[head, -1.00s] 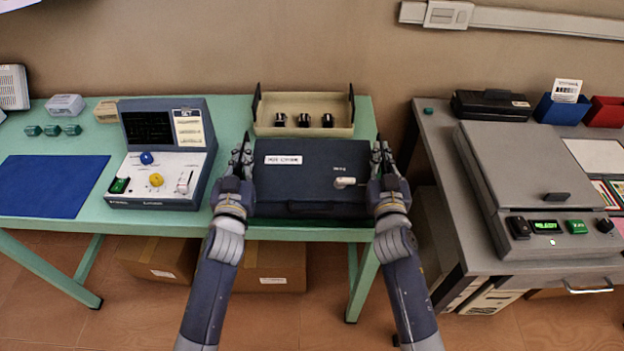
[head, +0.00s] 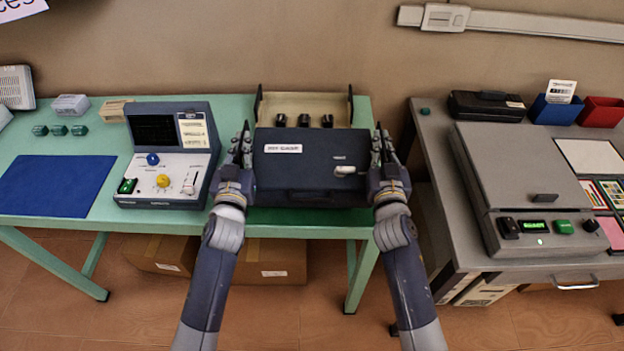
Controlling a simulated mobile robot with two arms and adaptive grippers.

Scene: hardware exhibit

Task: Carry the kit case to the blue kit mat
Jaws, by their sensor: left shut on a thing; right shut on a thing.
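The kit case (head: 300,175) is a dark navy box with a white label and a pale latch on its lid. It is at the right end of the green table, in front of a beige tray. My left gripper (head: 246,155) is shut on its left side and my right gripper (head: 378,155) is shut on its right side. The case seems held just above the table; its underside is hidden. The blue kit mat (head: 55,185) lies flat and bare at the left of the green table.
A test instrument (head: 167,155) with knobs stands between the case and the mat. The beige tray (head: 338,108) holding black knobs is behind the case. Small green blocks (head: 59,130) sit behind the mat. A grey desk (head: 445,195) with a flat machine stands at the right, across a gap.

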